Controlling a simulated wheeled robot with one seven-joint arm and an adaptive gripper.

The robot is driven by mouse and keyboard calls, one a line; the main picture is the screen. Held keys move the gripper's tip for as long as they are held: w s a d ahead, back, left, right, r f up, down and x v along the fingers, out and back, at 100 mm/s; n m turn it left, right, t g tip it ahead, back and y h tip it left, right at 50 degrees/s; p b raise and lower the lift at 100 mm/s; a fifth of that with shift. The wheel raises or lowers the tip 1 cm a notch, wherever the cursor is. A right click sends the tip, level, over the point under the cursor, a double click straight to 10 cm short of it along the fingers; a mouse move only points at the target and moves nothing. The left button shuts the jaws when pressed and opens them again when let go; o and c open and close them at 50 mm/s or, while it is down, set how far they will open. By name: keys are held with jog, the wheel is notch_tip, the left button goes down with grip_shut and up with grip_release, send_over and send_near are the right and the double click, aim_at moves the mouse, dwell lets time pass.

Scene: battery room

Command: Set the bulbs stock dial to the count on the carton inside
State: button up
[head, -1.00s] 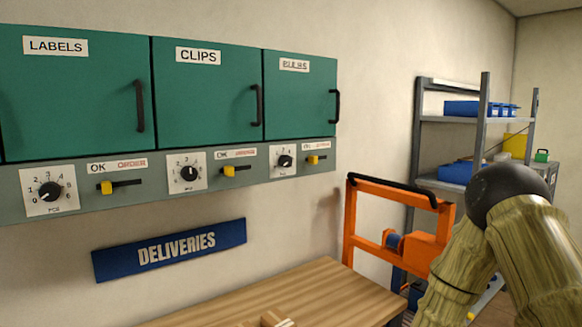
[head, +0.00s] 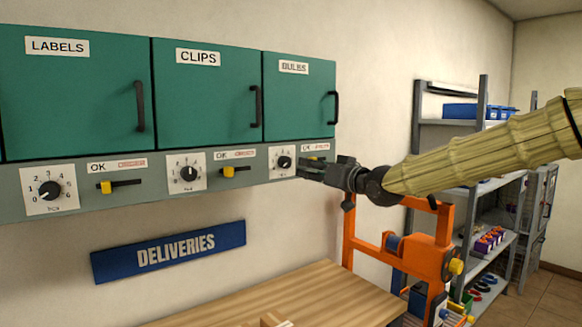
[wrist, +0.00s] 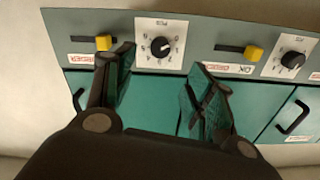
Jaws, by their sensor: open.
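The bulbs cabinet (head: 300,100) is the right-hand green cabinet in the head view, and its door is closed. The carton inside is hidden. The bulbs stock dial (head: 284,162) is a black knob on a white numbered plate below that door. In the wrist view the bulbs dial (wrist: 160,47) appears upside down, beyond and between my fingertips; its exact setting is too small to read surely. My gripper (head: 312,168) is open and empty, just right of the dial in the head view, partly covering the yellow OK/ORDER slider (wrist: 103,42). I see no contact with the dial.
Labels (head: 70,100) and clips (head: 205,95) cabinets stand to the left, with their own dials and sliders below. A wooden table (head: 300,300) is underneath. An orange frame (head: 400,225) and a grey shelf rack (head: 485,130) stand at right.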

aim_at(287, 164)
jog(key=p+x, duration=0.4)
jog(key=x, duration=0.6)
jog(key=shift+w+a, duration=0.2)
jog(key=shift+w, duration=0.1)
jog(key=c, duration=1)
